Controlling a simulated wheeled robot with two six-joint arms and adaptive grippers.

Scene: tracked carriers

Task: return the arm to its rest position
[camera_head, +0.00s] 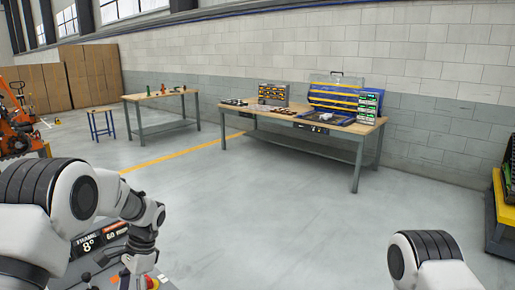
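My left arm (80,195) comes in from the left, bends at a white and black joint and points down. Its lower end, with my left gripper (138,268), is over a dark panel at the bottom left. The fingers are too small and overlapped to tell whether they are open or shut. My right arm (430,262) shows only as a white link with black bands at the bottom right. My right gripper is out of view.
A long workbench (280,117) with bins and cases stands at the back. A smaller table (160,97) and a stool (101,112) stand left. The middle floor is clear.

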